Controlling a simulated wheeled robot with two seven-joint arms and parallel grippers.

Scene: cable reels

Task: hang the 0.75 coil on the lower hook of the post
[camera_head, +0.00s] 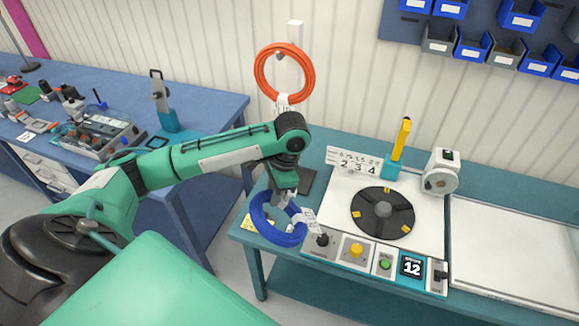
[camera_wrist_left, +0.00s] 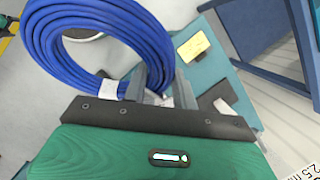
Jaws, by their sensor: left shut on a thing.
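A blue coil (camera_head: 279,233) hangs in my left gripper (camera_head: 285,198), above the front left corner of the workbench. In the left wrist view my left gripper (camera_wrist_left: 158,88) is shut on the lower right of the blue coil's ring (camera_wrist_left: 45,45). A white tag (camera_head: 304,220) is on the coil; I cannot read its print. The white post (camera_head: 295,30) stands behind the bench, with an orange coil (camera_head: 259,75) hanging high on it. The post's lower part and any lower hook are hidden behind the orange coil's tag and my arm. My right gripper is not in view.
The teal workbench (camera_head: 320,148) carries a control panel with a black turntable (camera_head: 383,212), a yellow-topped stand (camera_head: 401,140) and a grey device (camera_head: 441,172). A blue table (camera_head: 205,105) with tools stands at left. A yellow note (camera_wrist_left: 194,47) lies on the bench corner.

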